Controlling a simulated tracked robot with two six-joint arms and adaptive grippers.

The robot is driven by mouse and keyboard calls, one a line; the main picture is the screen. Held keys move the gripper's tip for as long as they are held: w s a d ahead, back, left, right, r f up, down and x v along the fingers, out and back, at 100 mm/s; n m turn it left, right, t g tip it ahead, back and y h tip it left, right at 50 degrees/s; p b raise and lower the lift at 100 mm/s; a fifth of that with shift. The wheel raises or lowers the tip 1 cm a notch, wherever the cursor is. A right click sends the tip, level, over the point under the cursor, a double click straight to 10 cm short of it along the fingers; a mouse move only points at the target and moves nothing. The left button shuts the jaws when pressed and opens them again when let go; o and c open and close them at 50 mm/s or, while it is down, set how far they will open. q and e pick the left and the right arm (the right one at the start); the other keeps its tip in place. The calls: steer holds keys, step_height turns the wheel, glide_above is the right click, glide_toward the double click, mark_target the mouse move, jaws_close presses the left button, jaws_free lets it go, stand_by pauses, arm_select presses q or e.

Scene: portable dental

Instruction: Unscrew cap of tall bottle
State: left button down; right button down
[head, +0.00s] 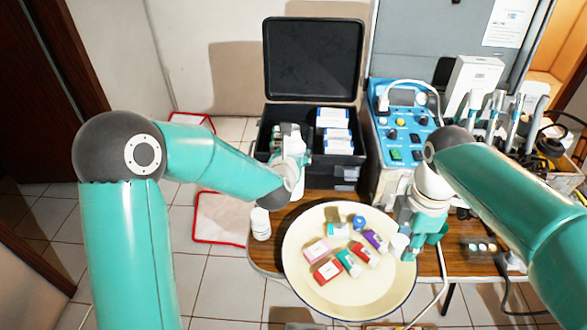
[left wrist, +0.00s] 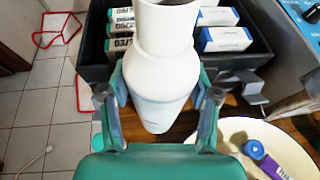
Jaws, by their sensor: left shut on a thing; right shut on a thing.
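In the left wrist view a white bottle (left wrist: 163,85) with a narrower neck stands between the fingers of my left gripper (left wrist: 160,92), which is shut on it. Its top runs out of the picture. In the head view my left gripper (head: 287,138) is in front of the black case, and the bottle is mostly hidden there. My right gripper (head: 404,236) is beside the bowl's right rim, shut on a small white piece (head: 398,246). I cannot tell whether this piece is the cap.
A cream bowl (head: 300,270) with several small boxes stands on the wooden table (head: 430,262). A white jar (head: 260,224) is at its left. The open black case (head: 312,58) and a blue control unit (head: 375,160) stand behind. Instruments crowd the right.

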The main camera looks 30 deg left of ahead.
arm_select(q)
steer(key=shift+f, duration=2.1)
steer(key=shift+f, duration=0.1)
steer(key=shift+c, duration=1.3)
jaws_free()
